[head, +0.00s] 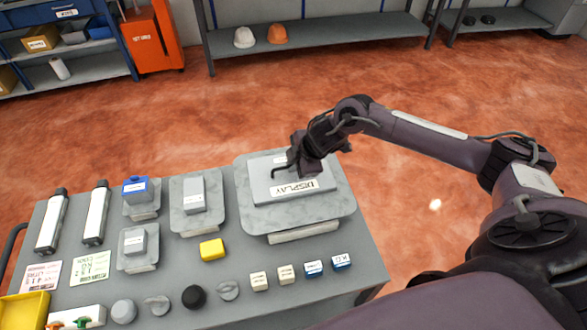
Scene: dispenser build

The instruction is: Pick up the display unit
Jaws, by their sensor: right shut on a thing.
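The display unit (264,193) is a flat grey box with a white label reading DISPLAY on its front. It sits on a large rounded grey stand (342,206) at the right of the workbench. My right gripper (286,172) reaches over it from the right and is shut on the unit at its upper face. The gripper body hides part of the unit's top right. I cannot tell whether the unit is lifted off the stand. My left gripper is not in view.
On the grey workbench (185,262) are smaller stands with a blue-topped part (135,186) and grey blocks (193,195), a yellow block (212,250), several knobs, small labelled blocks and a yellow tray (22,308). Shelves stand beyond the open red floor.

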